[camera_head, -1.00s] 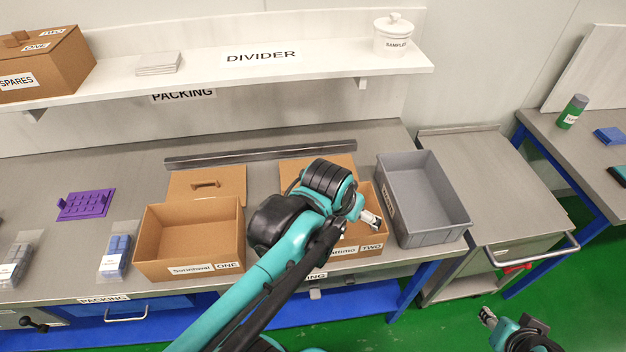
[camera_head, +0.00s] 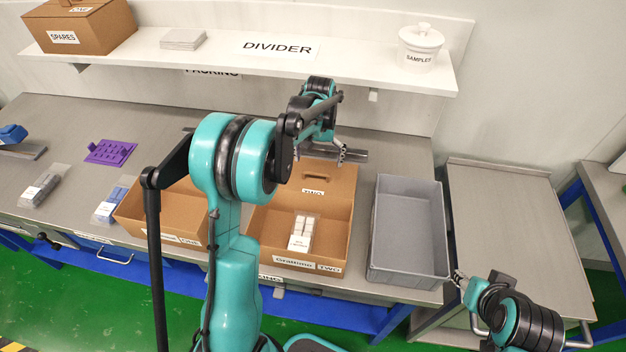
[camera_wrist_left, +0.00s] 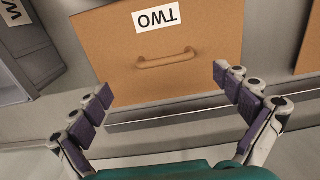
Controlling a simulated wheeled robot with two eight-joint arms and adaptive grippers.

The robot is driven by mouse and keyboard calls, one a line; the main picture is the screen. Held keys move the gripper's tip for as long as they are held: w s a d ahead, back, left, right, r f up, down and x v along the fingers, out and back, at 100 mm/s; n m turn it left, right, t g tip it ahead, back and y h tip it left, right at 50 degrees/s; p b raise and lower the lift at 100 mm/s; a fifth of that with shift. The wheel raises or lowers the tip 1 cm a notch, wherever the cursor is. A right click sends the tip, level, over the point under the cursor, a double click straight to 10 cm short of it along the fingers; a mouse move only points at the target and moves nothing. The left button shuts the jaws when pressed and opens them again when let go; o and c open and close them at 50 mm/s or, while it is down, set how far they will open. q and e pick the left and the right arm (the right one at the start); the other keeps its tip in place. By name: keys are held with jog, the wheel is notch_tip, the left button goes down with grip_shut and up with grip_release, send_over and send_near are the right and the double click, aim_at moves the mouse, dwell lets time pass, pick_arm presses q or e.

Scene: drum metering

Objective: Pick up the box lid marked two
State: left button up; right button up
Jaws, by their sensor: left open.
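The brown box lid marked TWO (camera_head: 340,176) lies flat behind the open box two (camera_head: 338,238). In the left wrist view the lid (camera_wrist_left: 215,60) fills the upper middle, with its TWO label upside down and a raised handle (camera_wrist_left: 167,59) below the label. My left gripper (camera_head: 320,155) is above the lid's far edge. In the left wrist view its fingers (camera_wrist_left: 162,84) are spread wide, empty, to either side of the handle and apart from it. My right gripper (camera_head: 458,278) is by the grey bin's front right corner; its opening is unclear.
Box two holds a packet of white pieces (camera_head: 302,232). Box one (camera_head: 165,222) stands left of it, partly hidden by my left arm. A grey bin (camera_head: 408,270) stands right. A metal bar (camera_wrist_left: 215,107) lies behind the lid. The shelf (camera_head: 355,72) overhangs the bench's back.

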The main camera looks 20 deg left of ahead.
aim_at(316, 174)
pick_arm(q)
notch_tip(316, 174, down, 2)
jog(key=shift+s+a+f+b, duration=0.1)
jog(key=shift+s+b, duration=0.05)
jog(key=shift+b, duration=0.15)
jog(key=f+b, duration=0.1)
jog(key=f, duration=0.1)
jog(key=f+b, duration=0.1)
jog(key=f, duration=0.1)
jog(key=shift+s+a+f, duration=0.1)
jog(key=shift+a+f, duration=0.1)
jog(key=shift+f, duration=0.3)
jog(key=shift+r, duration=0.1)
jog(key=c, duration=1.2)
